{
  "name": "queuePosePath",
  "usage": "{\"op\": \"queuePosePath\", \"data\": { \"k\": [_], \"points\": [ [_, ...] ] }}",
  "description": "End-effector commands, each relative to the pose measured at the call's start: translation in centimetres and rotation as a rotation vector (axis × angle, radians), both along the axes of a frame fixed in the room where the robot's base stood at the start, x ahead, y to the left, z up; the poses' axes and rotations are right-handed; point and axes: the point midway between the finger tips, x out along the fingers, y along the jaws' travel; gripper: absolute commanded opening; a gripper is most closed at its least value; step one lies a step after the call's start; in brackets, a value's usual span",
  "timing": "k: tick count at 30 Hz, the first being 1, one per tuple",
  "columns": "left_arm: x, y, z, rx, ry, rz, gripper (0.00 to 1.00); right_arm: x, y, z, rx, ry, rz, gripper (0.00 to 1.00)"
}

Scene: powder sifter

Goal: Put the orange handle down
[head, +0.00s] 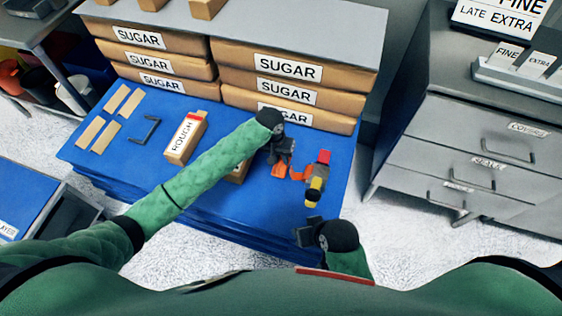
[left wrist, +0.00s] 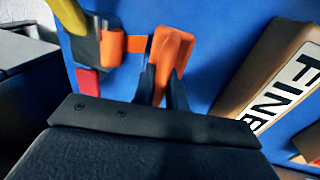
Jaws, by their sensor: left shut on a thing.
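The orange handle (head: 279,171) is at the right part of the blue table (head: 225,217). In the left wrist view the orange handle (left wrist: 172,50) stands between the dark fingertips of my left gripper (left wrist: 162,88), which is shut on it. An orange bar joins it to a grey block (left wrist: 88,48) with yellow and red parts; this block (head: 313,177) also shows in the head view. My left gripper (head: 281,157) hides part of the handle in the head view. I cannot tell whether the handle touches the table. My right gripper (head: 305,236) is near the front right edge, its fingers unclear.
A ROUGH box (head: 185,138) stands left of my left arm. A FINE box (left wrist: 283,75) lies beside my left gripper, mostly hidden by the arm in the head view. SUGAR packs (head: 287,69) line the back. A grey drawer cabinet (head: 466,157) stands at the right.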

Motion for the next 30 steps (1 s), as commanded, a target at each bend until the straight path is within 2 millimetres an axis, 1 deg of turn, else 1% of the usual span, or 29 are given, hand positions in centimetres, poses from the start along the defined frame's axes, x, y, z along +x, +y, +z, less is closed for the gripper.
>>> {"op": "queuePosePath", "data": {
  "k": [1, 3, 8, 15, 17, 28, 29, 30],
  "points": [
    [0.5, 0.1, -0.3, 0.000, 0.000, 0.000, 0.00, 0.0, 0.0, 0.1, 0.000, 0.001, 0.000, 0.36],
    [0.9, 0.2, -0.6, -0.001, 0.000, 0.000, 0.00, -0.1, 0.0, 0.2, 0.000, 0.001, 0.000, 0.36],
    [1.2, 0.3, -1.2, -0.001, 0.001, 0.000, 0.00, -0.2, -0.1, 0.3, 0.000, 0.002, 0.000, 0.36],
    [1.1, 0.3, -4.1, 0.000, 0.001, 0.000, 0.00, -0.6, -0.2, 1.1, -0.003, 0.009, 0.002, 0.36],
    [1.2, 0.3, -4.6, 0.000, 0.001, 0.000, 0.00, -0.6, -0.3, 1.2, -0.004, 0.011, 0.002, 0.36],
    [1.2, 0.3, -4.9, -0.001, 0.000, 0.000, 0.00, -0.2, -0.4, 1.3, -0.008, 0.010, 0.002, 0.36],
    [1.2, 0.3, -5.0, -0.001, 0.000, 0.000, 0.18, -0.2, -0.5, 1.2, -0.009, 0.010, 0.001, 0.36],
    [1.2, 0.3, -5.0, -0.001, 0.000, 0.000, 0.26, -0.1, -0.5, 1.3, -0.010, 0.009, 0.001, 0.36]
  ]
}}
